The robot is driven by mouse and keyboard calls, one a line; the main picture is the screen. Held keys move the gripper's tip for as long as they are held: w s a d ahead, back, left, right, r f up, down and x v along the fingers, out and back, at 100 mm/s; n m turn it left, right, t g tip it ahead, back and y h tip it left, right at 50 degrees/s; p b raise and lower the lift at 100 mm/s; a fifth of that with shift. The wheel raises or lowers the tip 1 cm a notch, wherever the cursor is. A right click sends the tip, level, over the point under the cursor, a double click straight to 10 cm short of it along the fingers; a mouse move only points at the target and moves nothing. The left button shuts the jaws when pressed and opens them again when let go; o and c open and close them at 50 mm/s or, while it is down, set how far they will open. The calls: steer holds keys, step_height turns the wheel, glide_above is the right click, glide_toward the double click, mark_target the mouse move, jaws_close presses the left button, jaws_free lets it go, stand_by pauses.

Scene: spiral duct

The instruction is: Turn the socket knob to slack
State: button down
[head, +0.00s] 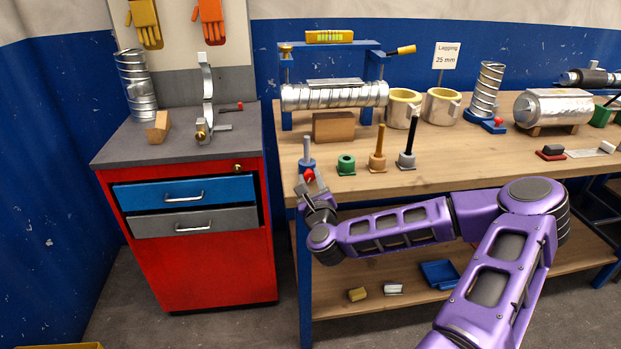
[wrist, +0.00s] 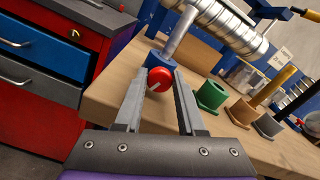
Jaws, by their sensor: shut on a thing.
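The socket knob (head: 309,174) is red and round, on the front of a blue socket (head: 307,164) that holds an upright grey rod (head: 306,148) at the bench's front left. In the wrist view the knob (wrist: 160,78) sits between the two finger ends of my gripper (wrist: 161,86), and a pale line marks its face. My gripper (head: 313,184) is shut on the knob from the front. The blue socket also shows behind the knob in the wrist view (wrist: 161,59). The sides of the knob are partly hidden by the fingers.
A wrapped spiral duct (head: 335,95) lies in a blue frame behind. A red cabinet (head: 206,262) stands left, across a gap.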

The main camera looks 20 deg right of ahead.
steer(key=shift+n, duration=1.1)
steer(key=c, duration=0.5)
jaws_free()
steer(key=shift+f, duration=0.1)
